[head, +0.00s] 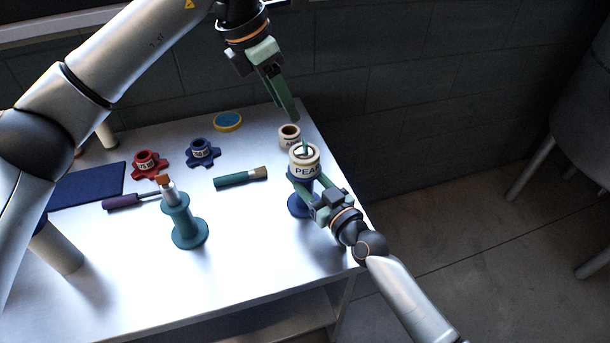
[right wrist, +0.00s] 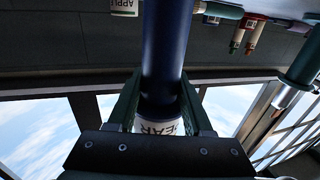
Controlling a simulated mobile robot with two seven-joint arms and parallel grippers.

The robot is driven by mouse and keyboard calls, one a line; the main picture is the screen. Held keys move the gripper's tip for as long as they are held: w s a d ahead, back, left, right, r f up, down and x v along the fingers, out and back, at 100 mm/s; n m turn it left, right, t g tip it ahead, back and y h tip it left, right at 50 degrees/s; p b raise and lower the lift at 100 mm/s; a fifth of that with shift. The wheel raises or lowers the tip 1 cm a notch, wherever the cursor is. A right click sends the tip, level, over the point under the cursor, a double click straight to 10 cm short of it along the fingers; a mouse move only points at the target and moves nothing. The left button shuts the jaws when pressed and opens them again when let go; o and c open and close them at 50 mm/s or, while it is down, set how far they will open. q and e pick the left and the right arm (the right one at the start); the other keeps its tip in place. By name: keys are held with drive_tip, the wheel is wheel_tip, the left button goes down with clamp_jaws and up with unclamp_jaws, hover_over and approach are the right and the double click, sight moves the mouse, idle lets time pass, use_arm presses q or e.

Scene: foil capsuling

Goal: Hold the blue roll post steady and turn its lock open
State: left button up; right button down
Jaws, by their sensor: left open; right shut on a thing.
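The blue roll post (head: 298,205) stands upright near the table's right edge, with a white roll marked PEAR (head: 305,170) around its top. A small green piece, seemingly the lock (head: 304,147), shows at the top of the post; whether it is turned open I cannot tell. My right gripper (head: 318,192) is shut on the blue post just below the roll; in the right wrist view its fingers flank the blue shaft (right wrist: 167,45). My left gripper (head: 285,105) is open and empty, above and behind the post, pointing down and apart from the lock.
A second white roll (head: 289,136) stands just behind the PEAR roll. The front table middle is clear.

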idle(0.4)
use_arm(q)
drive_tip(key=shift+c, duration=1)
drive_tip(key=n+t+y, duration=0.2)
drive_tip(key=n+y, duration=0.3)
drive_tip(key=n, duration=1.1)
approach(305, 141)
drive_tip(key=x, duration=0.8)
drive_tip(key=shift+f, duration=0.35)
clamp_jaws()
